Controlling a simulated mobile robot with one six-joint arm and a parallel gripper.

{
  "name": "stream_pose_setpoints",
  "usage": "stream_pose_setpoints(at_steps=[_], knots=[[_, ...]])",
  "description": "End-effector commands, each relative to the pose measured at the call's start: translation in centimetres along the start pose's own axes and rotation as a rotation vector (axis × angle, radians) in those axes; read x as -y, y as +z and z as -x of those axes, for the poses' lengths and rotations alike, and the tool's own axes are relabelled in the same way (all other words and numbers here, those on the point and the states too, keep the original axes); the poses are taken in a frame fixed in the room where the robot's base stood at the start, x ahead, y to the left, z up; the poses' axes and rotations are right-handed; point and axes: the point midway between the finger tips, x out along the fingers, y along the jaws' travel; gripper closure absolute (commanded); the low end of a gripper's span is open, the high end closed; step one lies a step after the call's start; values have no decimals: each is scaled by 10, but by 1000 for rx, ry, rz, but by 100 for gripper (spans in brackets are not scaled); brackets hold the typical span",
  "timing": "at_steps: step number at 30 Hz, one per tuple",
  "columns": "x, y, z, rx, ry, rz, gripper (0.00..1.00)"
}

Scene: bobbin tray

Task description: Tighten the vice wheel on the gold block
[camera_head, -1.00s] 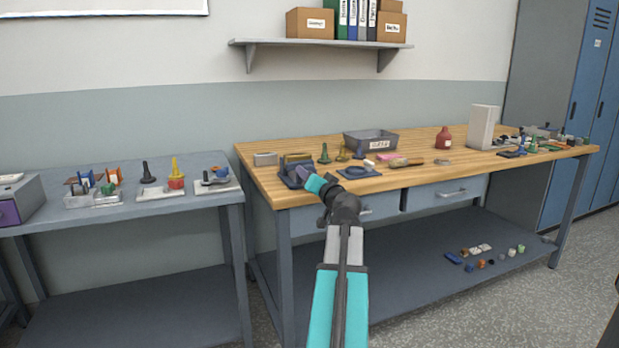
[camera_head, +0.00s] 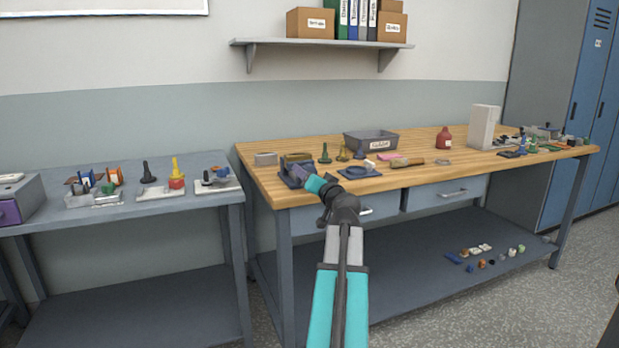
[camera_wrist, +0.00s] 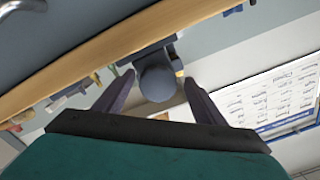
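The vice (camera_head: 289,181) stands at the front left corner of the wooden bench, with the gold block (camera_head: 298,157) at its top. The vice wheel (camera_wrist: 158,84) is a round, dark grey knob in the wrist view, in front of the grey vice body (camera_wrist: 148,52). My gripper (camera_wrist: 159,79) is open, with one finger on each side of the wheel and visible gaps between. In the head view my gripper (camera_head: 302,174) reaches the vice's front and hides the wheel. Only a small yellowish bit of the block shows in the wrist view.
A green cone-shaped piece (camera_head: 325,154), a blue-based fixture (camera_head: 360,172) and a grey bin (camera_head: 371,141) stand to the right. A side table (camera_head: 120,220) with trays is at left.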

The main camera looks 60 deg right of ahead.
Motion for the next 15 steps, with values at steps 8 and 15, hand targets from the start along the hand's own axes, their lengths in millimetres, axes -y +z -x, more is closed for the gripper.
stream_pose_setpoints(at_steps=[8, 15], knots=[[-1, -1, 0, -3, 3, 2, 37], [-1, -2, 8, -4, 3, 2, 37]])
